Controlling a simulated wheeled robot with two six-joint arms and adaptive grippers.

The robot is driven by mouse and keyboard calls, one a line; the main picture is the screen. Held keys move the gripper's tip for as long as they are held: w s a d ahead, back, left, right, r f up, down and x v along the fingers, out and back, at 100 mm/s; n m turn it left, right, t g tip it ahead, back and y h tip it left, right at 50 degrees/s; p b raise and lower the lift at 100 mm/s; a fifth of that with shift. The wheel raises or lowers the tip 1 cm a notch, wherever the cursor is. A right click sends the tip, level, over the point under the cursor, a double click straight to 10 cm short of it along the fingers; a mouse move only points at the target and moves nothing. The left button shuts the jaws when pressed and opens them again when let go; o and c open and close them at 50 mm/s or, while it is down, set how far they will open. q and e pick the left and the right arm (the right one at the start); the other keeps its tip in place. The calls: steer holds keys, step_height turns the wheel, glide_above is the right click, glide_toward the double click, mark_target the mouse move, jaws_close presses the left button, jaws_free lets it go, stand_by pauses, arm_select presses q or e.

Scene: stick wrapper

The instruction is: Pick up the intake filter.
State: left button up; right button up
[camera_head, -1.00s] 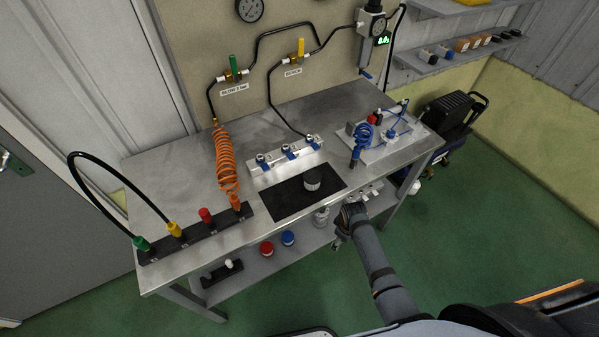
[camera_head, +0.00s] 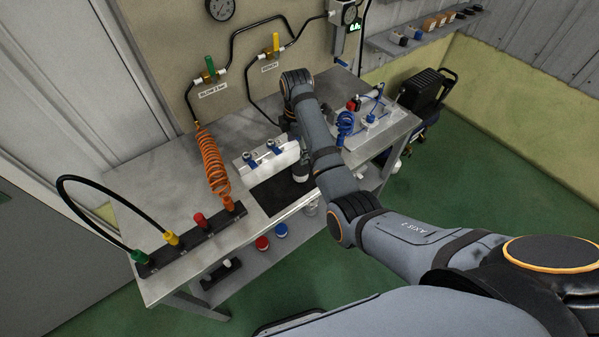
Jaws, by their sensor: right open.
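A small grey cylindrical part, which looks like the intake filter (camera_head: 300,174), stands on the black mat (camera_head: 266,196) near the bench's front edge. My right arm reaches over the bench from the lower right and bends down at its wrist. My right gripper (camera_head: 296,150) points down just above the part and is open. The arm link hides much of the gripper, so I cannot tell whether its fingers touch the part. My left gripper is out of view.
A white block with blue fittings (camera_head: 270,156) stands behind the mat. An orange coiled hose (camera_head: 211,160) and a dark rack with coloured caps (camera_head: 190,240) are on the left. A fixture with a blue coil (camera_head: 345,128) is on the right. Red and blue caps lie on the lower shelf.

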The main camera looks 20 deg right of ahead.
glide_above(301, 168)
steer(key=f, duration=0.3)
steer(key=f+p, duration=0.1)
steer(key=shift+s+a+f, duration=0.1)
steer(key=shift+a+f, duration=0.05)
steer(key=shift+a, duration=0.25)
steer(key=shift+f, duration=0.6)
steer(key=f, duration=0.1)
steer(key=f+p, duration=0.1)
steer(key=f, duration=0.2)
steer(key=shift+d+f, duration=0.3)
steer(key=shift+f, duration=0.05)
steer(key=c, duration=1.4)
steer(key=shift+o, duration=0.2)
steer(key=shift+r, duration=0.15)
